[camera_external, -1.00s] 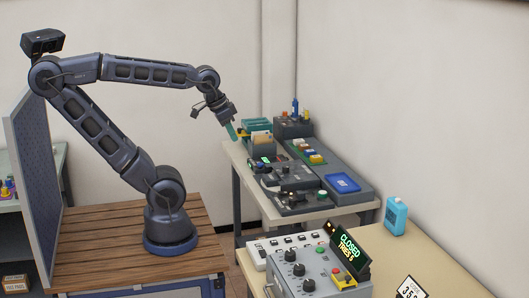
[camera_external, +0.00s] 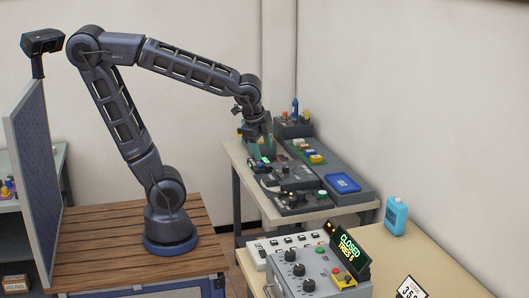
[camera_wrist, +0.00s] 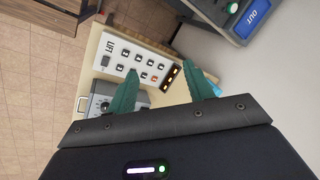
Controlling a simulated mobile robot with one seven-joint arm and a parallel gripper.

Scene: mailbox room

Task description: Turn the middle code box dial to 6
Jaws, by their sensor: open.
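The code box (camera_external: 318,277) is a grey box with three black dials in a row on its face, on the near table. The middle dial (camera_external: 298,270) is the one between the other two; its setting is too small to read. A tilted display (camera_external: 349,249) on the box reads CLOSED, TRIES 5. In the wrist view part of the code box (camera_wrist: 97,108) and one dial show at lower left, the rest hidden by my gripper. My gripper (camera_wrist: 158,72) is open and empty, its two green fingers apart. In the external view it is well apart from the code box, toward the far table.
A white LIFT panel (camera_wrist: 135,62) with several switches lies beside the code box. Consoles (camera_external: 297,177) and a blue tray (camera_external: 343,183) fill the far table. A blue bottle (camera_external: 396,216) and a number card (camera_external: 410,289) stand on the near table's right side.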

